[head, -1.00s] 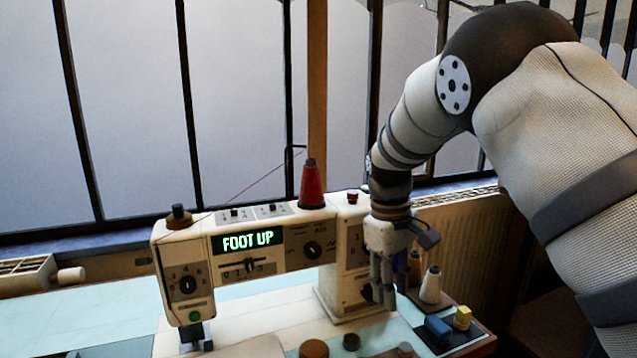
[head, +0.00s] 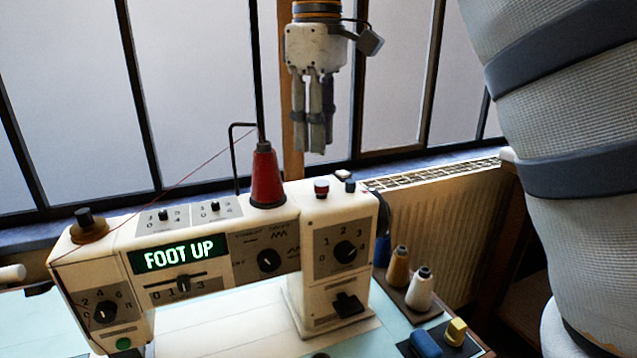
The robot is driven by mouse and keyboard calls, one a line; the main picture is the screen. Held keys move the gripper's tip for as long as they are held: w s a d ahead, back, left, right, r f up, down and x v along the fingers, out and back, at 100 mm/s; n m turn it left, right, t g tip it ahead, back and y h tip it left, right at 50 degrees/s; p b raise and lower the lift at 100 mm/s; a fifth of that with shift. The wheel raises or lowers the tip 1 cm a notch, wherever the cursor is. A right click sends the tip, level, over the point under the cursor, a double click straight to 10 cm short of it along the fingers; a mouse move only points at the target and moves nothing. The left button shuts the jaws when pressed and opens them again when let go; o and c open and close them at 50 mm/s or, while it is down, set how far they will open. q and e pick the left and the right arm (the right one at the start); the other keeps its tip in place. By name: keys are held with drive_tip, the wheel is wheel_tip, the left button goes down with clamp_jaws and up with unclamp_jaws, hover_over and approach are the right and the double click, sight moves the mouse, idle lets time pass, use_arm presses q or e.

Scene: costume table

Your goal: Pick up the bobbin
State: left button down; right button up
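I cannot tell for sure which thing is the bobbin; no small loose bobbin shows clearly. A brown spool-like piece with a dark knob (head: 88,228) sits on the left top of the white sewing machine (head: 335,235). A red thread cone (head: 266,180) stands upright on the machine's top. My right gripper (head: 315,150) points down in the air above and behind the machine, apart from it, with nothing visible in it. Its fingers hang close together, and I cannot tell if they are open. My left gripper is out of view.
A brown spool (head: 398,268) and a white spool (head: 420,290) stand right of the machine. A blue block (head: 425,342) and a yellow block (head: 456,331) lie in front of them. A thin dark rod (head: 236,158) rises behind the red cone. Barred windows and a radiator (head: 445,225) stand behind.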

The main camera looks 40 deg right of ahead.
sight(321, 187)
drive_tip(key=f, duration=0.6)
drive_tip(key=shift+s+f, duration=0.3)
drive_tip(key=shift+s, duration=0.05)
drive_tip(key=c, duration=0.6)
drive_tip(key=shift+o, duration=0.2)
